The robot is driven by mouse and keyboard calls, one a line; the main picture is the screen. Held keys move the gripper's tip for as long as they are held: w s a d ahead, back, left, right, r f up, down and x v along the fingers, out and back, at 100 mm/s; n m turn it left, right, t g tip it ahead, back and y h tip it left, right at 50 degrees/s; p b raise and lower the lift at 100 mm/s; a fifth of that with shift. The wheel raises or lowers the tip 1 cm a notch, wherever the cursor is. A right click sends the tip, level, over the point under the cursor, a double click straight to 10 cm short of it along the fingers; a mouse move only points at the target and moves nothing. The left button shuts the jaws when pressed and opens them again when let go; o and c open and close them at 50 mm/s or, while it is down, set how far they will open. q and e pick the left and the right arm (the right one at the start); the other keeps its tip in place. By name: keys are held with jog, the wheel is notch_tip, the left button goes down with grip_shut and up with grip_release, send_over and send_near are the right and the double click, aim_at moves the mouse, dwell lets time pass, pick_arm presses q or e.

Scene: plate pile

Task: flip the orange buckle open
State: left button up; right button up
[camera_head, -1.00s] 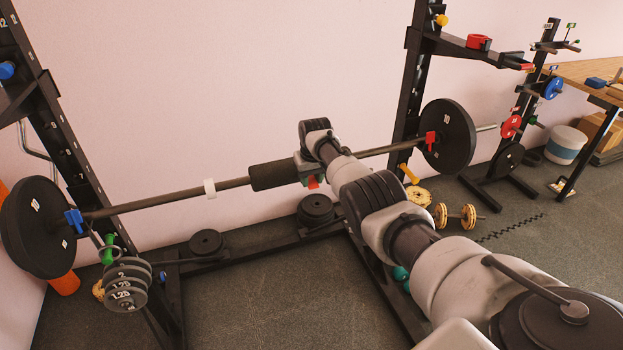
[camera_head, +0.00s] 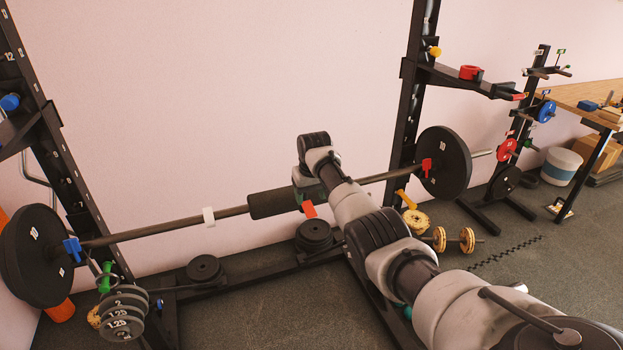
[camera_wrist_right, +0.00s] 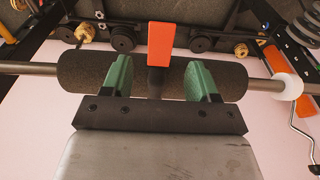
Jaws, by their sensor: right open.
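The orange buckle (camera_head: 309,210) shows just below my right gripper (camera_head: 305,193), beside the black foam pad (camera_head: 272,203) on the barbell. In the right wrist view the orange buckle (camera_wrist_right: 162,46) is a flat tab on a dark stem that rises from the middle of the foam pad (camera_wrist_right: 85,70). My right gripper (camera_wrist_right: 160,74) is open there, with one green finger on each side of the stem and a gap on both sides. The finger tips overlap the pad in the picture; contact cannot be told. My left gripper is not in view.
The barbell (camera_head: 150,229) spans two rack uprights, with a white ring (camera_head: 208,216) on it left of the pad. Large black plates sit at its ends (camera_head: 445,163). Dumbbells (camera_head: 455,240) and stacked plates (camera_head: 314,236) lie low behind. The wall above the bar is clear.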

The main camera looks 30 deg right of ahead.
aim_at(312, 215)
jog(key=r, duration=0.4)
jog(key=s+r, duration=0.1)
jog(key=shift+a+r+b, duration=0.15)
jog(key=shift+r+b, duration=0.15)
jog(key=shift+r, duration=0.1)
jog(key=shift+f, duration=0.1)
